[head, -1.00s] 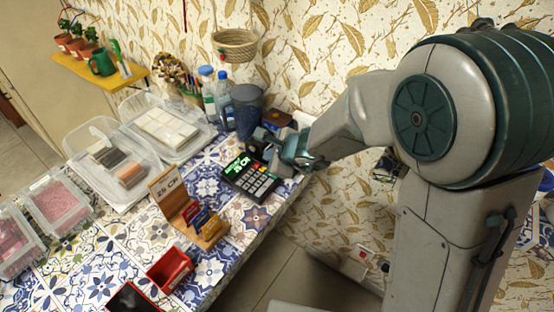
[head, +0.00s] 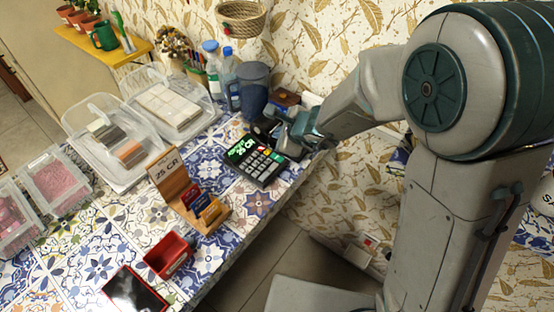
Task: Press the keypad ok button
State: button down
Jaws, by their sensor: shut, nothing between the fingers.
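The keypad (head: 256,162) is a dark card terminal lying on the tiled counter near its right edge. Its lit green screen reads "25 CR" at the upper left. Its light keys, with a few coloured ones, face up; the ok button is too small to make out. My gripper (head: 272,131) is shut and empty, just behind the upper right side of the keypad. Its fingers are dark and small against the things behind. I cannot tell whether they touch the keypad.
A wooden stand (head: 188,197) with a "25 CR" card and coloured cards stands left of the keypad. A red tray (head: 168,255) and a dark tablet (head: 135,290) lie in front. A dark pitcher (head: 254,90) and bottles (head: 215,72) stand behind. Clear containers fill the left.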

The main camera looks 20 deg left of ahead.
jog(key=b, duration=0.3)
send_over(280, 160)
notch_tip(280, 160, down, 5)
jog(key=shift+a+r, duration=0.1)
jog(key=shift+r, duration=0.05)
notch_tip(280, 160, down, 2)
jog(key=b, duration=0.2)
jog(key=shift+w+b, duration=0.1)
jog(key=shift+b, duration=0.2)
dwell(1.3)
jog(key=shift+f+b, duration=0.4)
jog(key=shift+b, duration=0.25)
jog(key=shift+f+b, duration=0.5)
jog(key=shift+b, duration=0.05)
dwell(0.7)
jog(key=shift+r, duration=0.1)
jog(key=shift+r+p, duration=0.5)
jog(key=shift+r, duration=0.25)
jog(key=shift+r, duration=0.1)
